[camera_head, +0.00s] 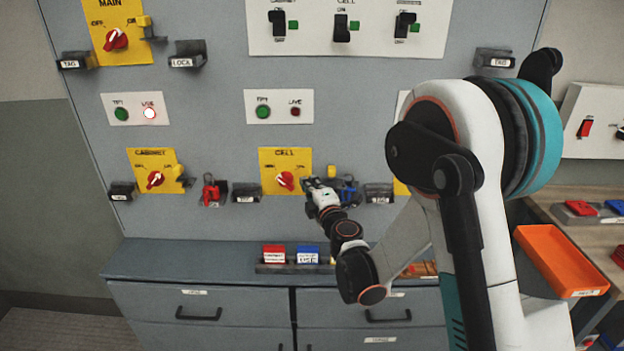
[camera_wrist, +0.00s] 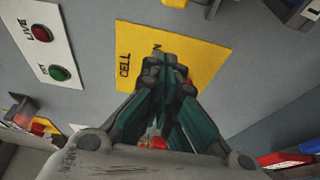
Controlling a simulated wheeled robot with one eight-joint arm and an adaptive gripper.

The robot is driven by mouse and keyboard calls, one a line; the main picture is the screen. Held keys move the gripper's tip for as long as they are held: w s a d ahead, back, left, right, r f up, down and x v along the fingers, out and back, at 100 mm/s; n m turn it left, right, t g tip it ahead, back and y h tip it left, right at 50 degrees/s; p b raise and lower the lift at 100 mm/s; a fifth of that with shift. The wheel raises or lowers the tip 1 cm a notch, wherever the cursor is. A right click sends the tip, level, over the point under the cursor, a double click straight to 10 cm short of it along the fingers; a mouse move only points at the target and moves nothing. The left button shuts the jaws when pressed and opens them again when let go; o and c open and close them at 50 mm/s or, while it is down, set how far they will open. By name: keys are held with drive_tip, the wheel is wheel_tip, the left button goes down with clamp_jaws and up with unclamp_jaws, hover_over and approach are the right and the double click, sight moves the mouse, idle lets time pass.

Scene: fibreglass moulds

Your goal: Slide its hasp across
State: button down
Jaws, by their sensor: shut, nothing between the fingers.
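The yellow CELL switch plate (camera_head: 268,161) is on the grey panel, with a red knob (camera_head: 286,180) at its middle. A small yellow hasp (camera_head: 332,171) stands at the plate's right side. In the wrist view the CELL plate (camera_wrist: 136,36) lies behind my fingers, and a yellow piece (camera_wrist: 176,3) at the top edge appears to be the hasp. My gripper (camera_head: 312,184) is at the plate's right edge, just left of and below the hasp. In the wrist view its fingers (camera_wrist: 172,66) are together and empty, and cover part of the plate. I cannot tell whether they touch anything.
A blue padlock (camera_head: 348,190) hangs in a holder close right of my gripper. A red padlock (camera_head: 211,192) hangs left of the CELL plate. The CABINET plate (camera_head: 143,157) has its own yellow hasp (camera_head: 178,171). A drawer cabinet (camera_head: 200,267) juts out below.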

drive_tip(key=p+v, duration=0.1)
drive_tip(key=v, duration=0.6)
drive_tip(key=shift+d, duration=0.2)
